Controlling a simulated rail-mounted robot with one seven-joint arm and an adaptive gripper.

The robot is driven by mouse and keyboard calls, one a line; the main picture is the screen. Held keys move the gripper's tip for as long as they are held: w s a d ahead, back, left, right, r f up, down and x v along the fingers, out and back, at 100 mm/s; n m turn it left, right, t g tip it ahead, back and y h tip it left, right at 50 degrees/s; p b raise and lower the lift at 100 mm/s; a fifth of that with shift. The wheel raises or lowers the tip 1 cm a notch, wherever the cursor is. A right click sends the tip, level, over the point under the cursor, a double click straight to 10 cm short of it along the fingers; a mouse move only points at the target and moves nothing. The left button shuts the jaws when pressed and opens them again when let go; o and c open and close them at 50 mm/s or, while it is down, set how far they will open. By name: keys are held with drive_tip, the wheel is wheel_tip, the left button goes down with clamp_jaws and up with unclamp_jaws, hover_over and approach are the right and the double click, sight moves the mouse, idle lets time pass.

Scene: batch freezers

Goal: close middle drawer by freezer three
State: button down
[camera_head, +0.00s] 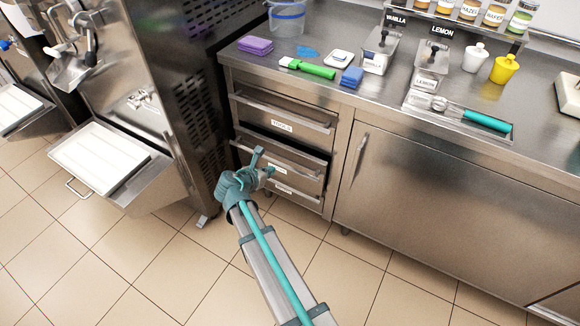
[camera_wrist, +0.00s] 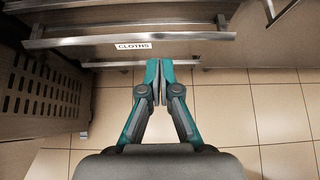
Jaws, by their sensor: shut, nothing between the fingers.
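The middle drawer (camera_head: 298,171) is a steel drawer in the stack right of the freezer. It stands partly pulled out, with a dark gap above its front. In the wrist view the drawer front (camera_wrist: 185,46) carries a bar handle and a label reading CLOTHS. My gripper (camera_head: 265,170) is in front of this drawer in the head view and hides part of its front. In the wrist view my gripper (camera_wrist: 159,68) has its fingertips together, empty, just below the label. I cannot tell whether they touch the drawer.
The top drawer (camera_head: 262,110), labelled TOOLS, is above, and a bottom drawer (camera_head: 293,193) is below. The freezer (camera_head: 150,60) with a white tray (camera_head: 98,158) stands left. A cabinet door (camera_head: 440,185) is right. The counter holds cloths and tools. The tiled floor in front is clear.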

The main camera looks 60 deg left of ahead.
drive_tip(key=d+r, duration=0.2)
approach(295, 154)
wheel_tip(295, 154, down, 4)
drive_tip(key=w+a, duration=0.1)
drive_tip(key=shift+w+a+f+t, duration=0.1)
drive_tip(key=shift+w+a+t, duration=0.15)
drive_tip(key=shift+w, duration=0.35)
drive_tip(key=shift+w+a+t, duration=0.15)
drive_tip(key=shift+w+a, duration=0.2)
drive_tip(key=shift+w, duration=0.2)
drive_tip(key=shift+w+a, duration=0.3)
drive_tip(key=shift+w, duration=0.35)
